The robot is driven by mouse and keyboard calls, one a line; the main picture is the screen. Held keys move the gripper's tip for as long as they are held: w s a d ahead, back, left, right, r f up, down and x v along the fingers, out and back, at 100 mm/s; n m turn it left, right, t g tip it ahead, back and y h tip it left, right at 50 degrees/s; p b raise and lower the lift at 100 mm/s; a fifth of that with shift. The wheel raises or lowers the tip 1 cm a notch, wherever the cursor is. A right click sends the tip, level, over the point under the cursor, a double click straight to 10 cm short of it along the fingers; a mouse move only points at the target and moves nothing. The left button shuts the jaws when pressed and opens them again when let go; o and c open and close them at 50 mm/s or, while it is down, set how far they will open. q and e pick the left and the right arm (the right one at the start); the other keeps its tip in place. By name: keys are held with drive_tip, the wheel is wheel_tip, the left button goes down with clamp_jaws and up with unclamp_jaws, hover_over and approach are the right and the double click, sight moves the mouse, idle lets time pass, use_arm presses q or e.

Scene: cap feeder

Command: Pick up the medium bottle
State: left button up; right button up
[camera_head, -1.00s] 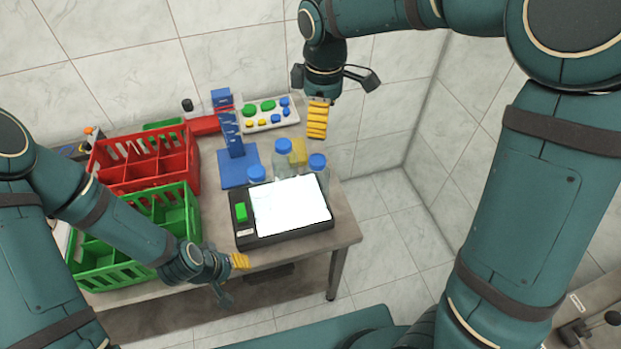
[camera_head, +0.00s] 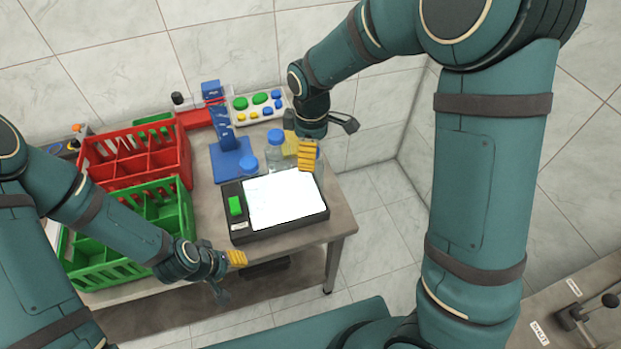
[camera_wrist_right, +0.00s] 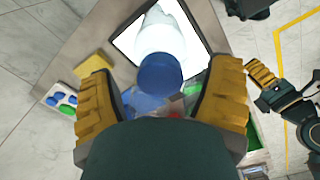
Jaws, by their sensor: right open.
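I cannot tell surely which is the medium one. In the right wrist view a blue cap (camera_wrist_right: 160,74) lies between the spread yellow fingers, apart from both. My left gripper (camera_head: 228,275) hangs at the table's front edge; its finger opening is unclear.
The black device (camera_head: 236,227) with a white top and green button sits in front of the bottles. Red (camera_head: 137,152) and green (camera_head: 130,228) crates fill the table's left.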

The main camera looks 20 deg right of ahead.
drive_tip(key=shift+f, duration=0.45)
clamp_jaws()
